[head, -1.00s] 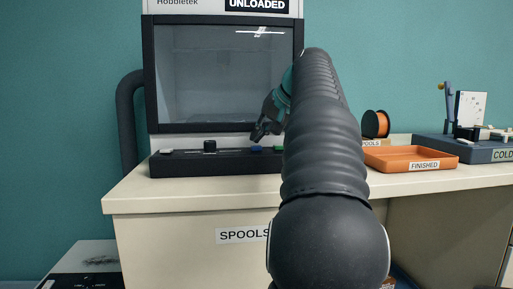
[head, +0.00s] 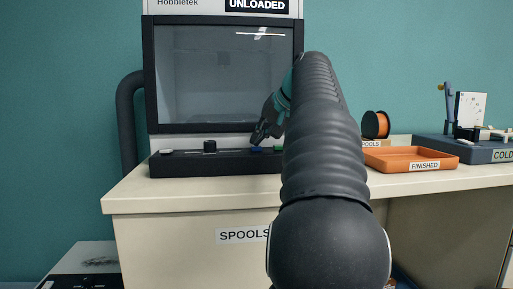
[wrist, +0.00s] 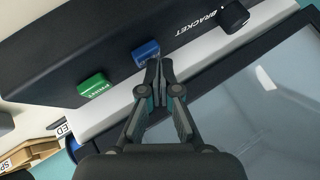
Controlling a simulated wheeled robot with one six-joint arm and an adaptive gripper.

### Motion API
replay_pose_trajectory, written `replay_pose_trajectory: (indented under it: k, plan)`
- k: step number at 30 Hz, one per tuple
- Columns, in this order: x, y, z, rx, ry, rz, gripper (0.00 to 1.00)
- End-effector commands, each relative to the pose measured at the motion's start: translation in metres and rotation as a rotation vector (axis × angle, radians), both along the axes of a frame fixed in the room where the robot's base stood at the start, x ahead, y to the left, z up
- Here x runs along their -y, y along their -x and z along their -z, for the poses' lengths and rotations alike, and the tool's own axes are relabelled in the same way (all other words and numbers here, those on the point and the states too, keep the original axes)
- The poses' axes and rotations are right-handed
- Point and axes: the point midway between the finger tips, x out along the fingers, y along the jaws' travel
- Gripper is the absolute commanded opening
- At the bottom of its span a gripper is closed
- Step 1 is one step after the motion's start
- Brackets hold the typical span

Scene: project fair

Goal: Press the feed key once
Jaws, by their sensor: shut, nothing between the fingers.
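The printer's black control strip (head: 180,163) carries a blue key (head: 257,150) and a green key (head: 279,149). In the wrist view the green key (wrist: 95,87) reads PRINT. The blue key (wrist: 146,51) has lettering too small to read; no other key in view bears a legible feed label. My gripper (head: 257,140) is shut and empty, its fingertips just above the blue key in the head view. In the wrist view the fingertips (wrist: 160,66) are right beside the blue key; whether they touch it I cannot tell.
The printer window (head: 205,75) rises behind the strip, under an UNLOADED display (head: 257,5). An orange FINISHED tray (head: 405,163) and an orange spool (head: 376,124) are to the right.

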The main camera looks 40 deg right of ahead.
Motion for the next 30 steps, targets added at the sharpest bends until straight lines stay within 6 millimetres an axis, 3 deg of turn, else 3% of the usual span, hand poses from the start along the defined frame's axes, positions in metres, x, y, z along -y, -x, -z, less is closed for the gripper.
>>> replay_pose_trajectory:
  k: [19, 30]
  plan:
    - [0.0, 0.0, 0.004, -0.001, 0.0, -0.001, 0.0]
    - [0.0, 0.0, -0.012, -0.001, 0.0, -0.001, 0.0]
